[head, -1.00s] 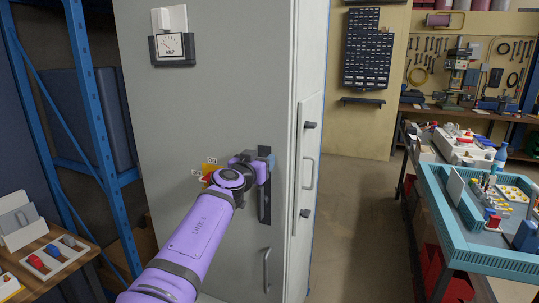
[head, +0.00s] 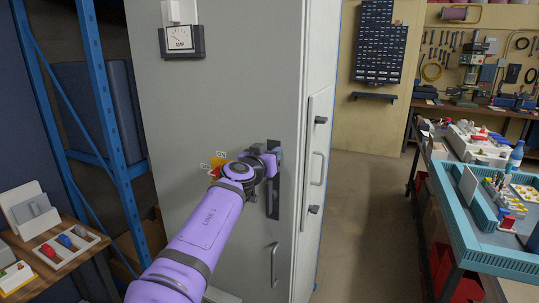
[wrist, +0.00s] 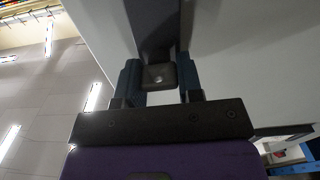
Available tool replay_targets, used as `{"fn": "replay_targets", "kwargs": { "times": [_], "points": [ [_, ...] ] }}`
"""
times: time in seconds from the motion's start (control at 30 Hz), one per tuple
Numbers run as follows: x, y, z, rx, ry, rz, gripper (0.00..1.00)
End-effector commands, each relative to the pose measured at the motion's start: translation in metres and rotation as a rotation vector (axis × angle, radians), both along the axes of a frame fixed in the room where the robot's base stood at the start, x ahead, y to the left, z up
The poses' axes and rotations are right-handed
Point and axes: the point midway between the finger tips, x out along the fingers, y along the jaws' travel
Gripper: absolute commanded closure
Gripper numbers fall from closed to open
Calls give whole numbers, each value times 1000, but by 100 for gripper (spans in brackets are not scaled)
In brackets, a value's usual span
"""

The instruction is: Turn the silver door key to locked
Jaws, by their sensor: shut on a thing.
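The grey cabinet (head: 225,100) stands in front of me. A dark upright lock plate (head: 274,203) is on its front, near the right edge. My gripper (head: 274,160) is at the upper part of this plate, and my purple arm hides much of it. In the wrist view my gripper (wrist: 159,80) has its two dark fingers closed on a small grey piece, which I take for the silver door key (wrist: 158,76). A dark bar lies just behind it. The key's shape and turn angle cannot be read; in the head view it is hidden.
A red and yellow switch (head: 216,168) with ON labels is just left of my wrist. A pull handle (head: 274,264) sits below the plate. A blue rack (head: 100,100) stands left, and a teal-edged bench (head: 490,262) right. The floor between cabinet and bench is clear.

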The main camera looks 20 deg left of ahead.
Motion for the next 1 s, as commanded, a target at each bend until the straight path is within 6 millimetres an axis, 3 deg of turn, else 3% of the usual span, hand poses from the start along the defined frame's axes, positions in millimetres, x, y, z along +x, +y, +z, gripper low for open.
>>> {"fn": "replay_targets", "kwargs": {
  "times": [1.0],
  "points": [
    [0,3,-2,-904,73,1,90]
  ]
}}
